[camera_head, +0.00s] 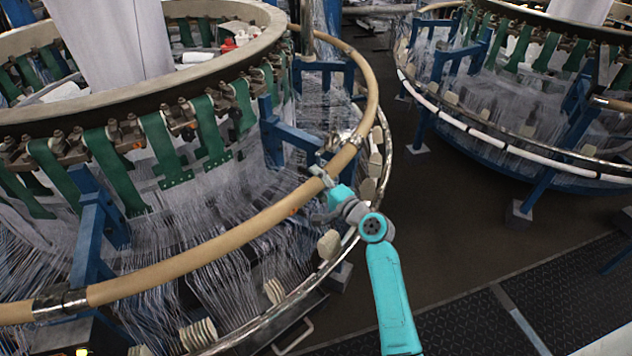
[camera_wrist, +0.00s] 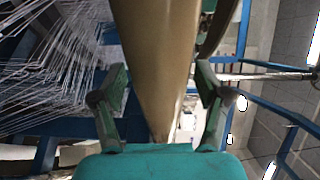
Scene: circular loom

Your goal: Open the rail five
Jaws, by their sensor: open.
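A tan, tube-like rail (camera_head: 215,247) curves around the front of the near circular loom. A metal clamp (camera_head: 340,142) sits near the right end of this stretch, and another clamp (camera_head: 60,304) sits at the left. No number shows on the rail. My gripper (camera_head: 322,178) is at the rail just below the right clamp. In the wrist view, my gripper (camera_wrist: 165,75) is open, with one finger on each side of the tan rail (camera_wrist: 155,40). The rail runs between the fingers; I cannot tell whether they touch it.
A lower metal ring (camera_head: 262,322) with pale blocks runs outside the loom. Blue posts (camera_head: 88,235) and many white threads stand behind the rail. A second loom (camera_head: 520,145) stands at the right. Dark floor (camera_head: 445,215) between the looms is clear.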

